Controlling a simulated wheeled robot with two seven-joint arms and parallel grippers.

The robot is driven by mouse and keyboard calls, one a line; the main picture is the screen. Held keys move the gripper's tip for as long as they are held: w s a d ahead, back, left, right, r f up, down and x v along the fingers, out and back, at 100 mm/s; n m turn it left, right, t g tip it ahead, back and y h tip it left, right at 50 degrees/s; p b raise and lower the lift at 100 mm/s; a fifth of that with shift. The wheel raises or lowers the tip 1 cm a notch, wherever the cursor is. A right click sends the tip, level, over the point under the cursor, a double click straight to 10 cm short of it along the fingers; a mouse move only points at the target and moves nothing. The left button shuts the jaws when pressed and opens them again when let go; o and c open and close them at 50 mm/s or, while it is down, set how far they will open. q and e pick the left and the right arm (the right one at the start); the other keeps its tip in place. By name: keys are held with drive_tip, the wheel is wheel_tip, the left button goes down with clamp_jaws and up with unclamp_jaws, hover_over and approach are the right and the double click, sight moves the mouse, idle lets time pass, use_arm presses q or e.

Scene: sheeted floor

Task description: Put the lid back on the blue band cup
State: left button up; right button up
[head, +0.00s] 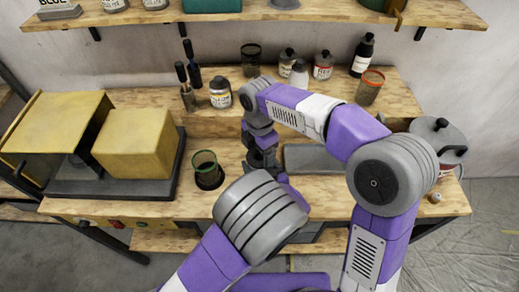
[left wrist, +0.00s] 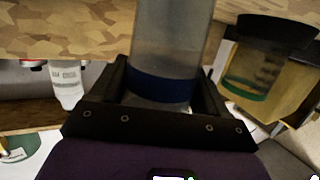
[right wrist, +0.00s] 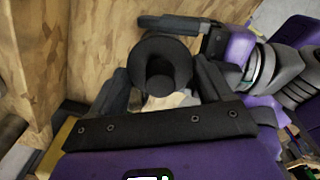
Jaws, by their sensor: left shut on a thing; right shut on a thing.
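The blue band cup (left wrist: 172,45) is a clear, greyish cup with a dark blue band near its end at my left gripper. My left gripper (left wrist: 165,82) is shut on it, one finger on each side. The black round lid (right wrist: 148,50), with a raised round middle, is between the fingers of my right gripper (right wrist: 162,82), which is shut on it. The left gripper's dark fingers show just beyond the lid in the right wrist view. In the head view my arms hide most of both grippers, the cup and the lid. Whether lid and cup touch cannot be told.
A green band cup (head: 205,160) stands left of my grippers. A yellow box machine (head: 145,145) is further left, a grey pot (head: 438,135) at the right. Bottles, an orange band cup (head: 370,86) and a dark-topped cup (head: 250,58) stand on the raised back shelf.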

drive_tip(key=shift+f, duration=0.5)
drive_tip(key=o, duration=0.8)
drive_tip(key=shift+o, duration=0.6)
drive_tip(key=shift+s, duration=0.1)
use_arm(q)
drive_tip(key=shift+w+a, duration=0.1)
drive_tip(key=shift+a, duration=0.05)
use_arm(e)
drive_tip(key=shift+r, duration=0.15)
wheel_tip(320, 180, up, 12)
